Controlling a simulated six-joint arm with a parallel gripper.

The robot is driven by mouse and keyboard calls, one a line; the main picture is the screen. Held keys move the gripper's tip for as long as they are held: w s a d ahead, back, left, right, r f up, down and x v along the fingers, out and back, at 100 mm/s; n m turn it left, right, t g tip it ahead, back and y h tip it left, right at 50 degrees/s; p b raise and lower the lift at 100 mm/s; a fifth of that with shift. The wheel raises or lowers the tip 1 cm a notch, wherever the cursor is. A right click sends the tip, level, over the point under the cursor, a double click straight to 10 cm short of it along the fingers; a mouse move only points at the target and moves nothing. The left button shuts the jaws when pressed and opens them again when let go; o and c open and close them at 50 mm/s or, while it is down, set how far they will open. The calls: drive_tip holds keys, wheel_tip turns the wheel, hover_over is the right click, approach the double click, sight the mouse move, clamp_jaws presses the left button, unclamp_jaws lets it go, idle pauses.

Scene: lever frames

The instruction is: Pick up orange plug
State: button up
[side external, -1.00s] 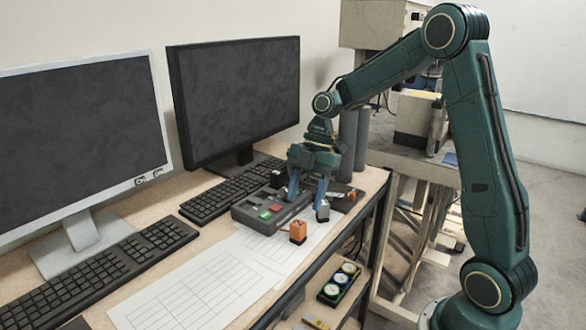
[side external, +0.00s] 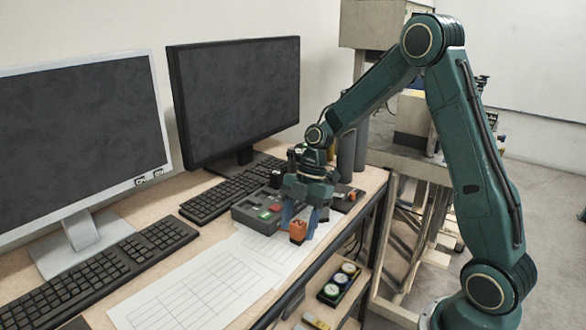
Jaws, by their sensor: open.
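The orange plug (side external: 298,231) stands upright on the white paper sheet near the front edge of the desk, beside the grey control box. My gripper (side external: 299,222) points down with its blue fingers apart. One finger shows just left of the plug and the other just right of it, with the plug's top between or just in front of them. I cannot tell from this side whether the fingers touch it. The gripper is empty as far as I can see.
The grey control box (side external: 244,217) with coloured buttons lies close behind the gripper. Two monitors and keyboards (side external: 90,278) fill the left and back. Printed sheets (side external: 200,292) lie flat in front. A tray with round gauges (side external: 339,285) sits below the desk edge.

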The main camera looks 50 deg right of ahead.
sight(298, 222)
drive_tip(key=shift+a+f, duration=0.15)
drive_tip(key=shift+f, duration=0.15)
drive_tip(key=c, duration=1.1)
drive_tip(key=shift+r, duration=0.2)
wheel_tip(298, 222, up, 20)
drive_tip(key=shift+f, duration=0.2)
idle(0.3)
idle(0.6)
